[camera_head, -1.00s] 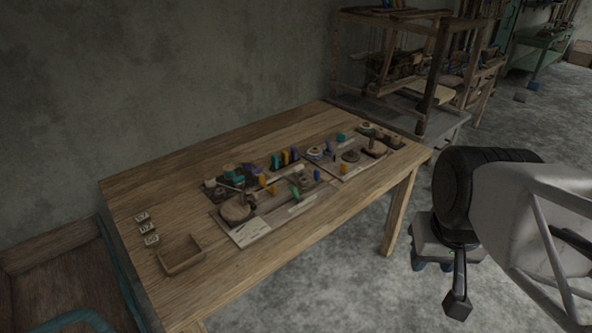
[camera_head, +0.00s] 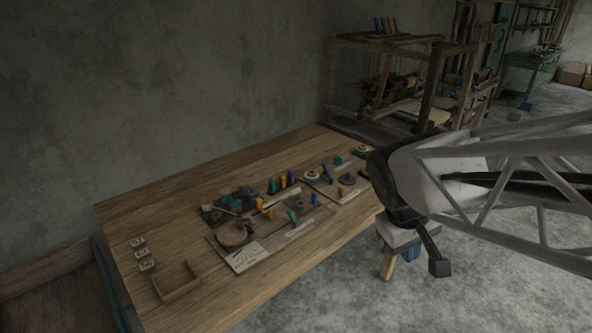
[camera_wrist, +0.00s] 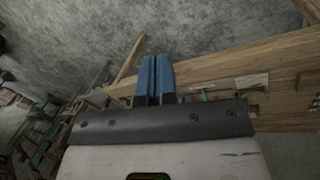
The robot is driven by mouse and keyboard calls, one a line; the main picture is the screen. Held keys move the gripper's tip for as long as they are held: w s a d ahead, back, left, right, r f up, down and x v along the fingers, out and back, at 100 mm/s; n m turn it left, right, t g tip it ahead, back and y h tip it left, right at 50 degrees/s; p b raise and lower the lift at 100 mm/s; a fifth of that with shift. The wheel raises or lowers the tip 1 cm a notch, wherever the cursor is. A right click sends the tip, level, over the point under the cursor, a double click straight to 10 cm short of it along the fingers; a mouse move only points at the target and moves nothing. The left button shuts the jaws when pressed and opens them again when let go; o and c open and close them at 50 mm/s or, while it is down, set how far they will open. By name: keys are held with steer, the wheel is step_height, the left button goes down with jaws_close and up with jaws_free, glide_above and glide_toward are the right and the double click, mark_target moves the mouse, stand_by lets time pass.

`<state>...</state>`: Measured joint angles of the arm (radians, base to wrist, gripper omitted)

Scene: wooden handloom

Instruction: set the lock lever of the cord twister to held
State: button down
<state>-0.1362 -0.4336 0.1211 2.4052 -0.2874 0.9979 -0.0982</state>
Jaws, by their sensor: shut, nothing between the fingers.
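My gripper (camera_head: 411,254) is at the table's front right corner in the head view, partly hidden by my arm. In the wrist view its two blue fingers (camera_wrist: 155,60) are side by side, shut and empty. Mechanisms sit on boards on the wooden table. The near board carries a round wooden disc (camera_head: 235,232) and a small green upright piece (camera_head: 292,216). The far board carries another round part (camera_head: 347,179) and a yellow piece (camera_head: 340,191). I cannot tell which mechanism is the cord twister, nor make out its lock lever or its setting. My gripper is apart from the boards.
The wooden table (camera_head: 150,205) has a small open tray (camera_head: 177,283) and several labelled tags (camera_head: 142,252) at its left. Several coloured pegs (camera_head: 283,182) stand mid-table. A wooden loom frame (camera_head: 390,80) stands behind on the right. My arm covers the table's right end.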

mark_target(292, 217)
steer(key=w+a+f+n+t+h, duration=0.1)
steer(key=w+a+f+n+h, duration=0.15)
steer(key=w+a+n, duration=0.35)
steer(key=w+a+f+n+h, duration=0.2)
steer(key=w+a+f, duration=0.2)
steer(key=w, duration=0.4)
steer(key=w+a+f+n+t+h, duration=0.1)
steer(key=w+a+f+n+h, duration=0.15)
steer(key=w+a+n, duration=0.35)
steer(key=w+a+f+n+t, duration=0.2)
steer(key=w+a+f+n, duration=0.1)
steer(key=a+f, duration=0.2)
steer(key=w+a+f+n+t, duration=0.2)
steer(key=a+f, duration=0.3)
steer(key=a, duration=0.4)
steer(key=w+a+f+n+t, duration=0.2)
steer(key=w+a+f+n, duration=0.1)
steer(key=a, duration=0.4)
steer(key=shift+w+a+f+n+t, duration=0.15)
steer(key=shift+w+f, duration=0.25)
steer(key=shift+f, duration=0.2)
steer(key=shift+w+d+f+n+t, duration=0.15)
steer(key=shift+w+f, duration=0.25)
steer(key=shift+f, duration=0.2)
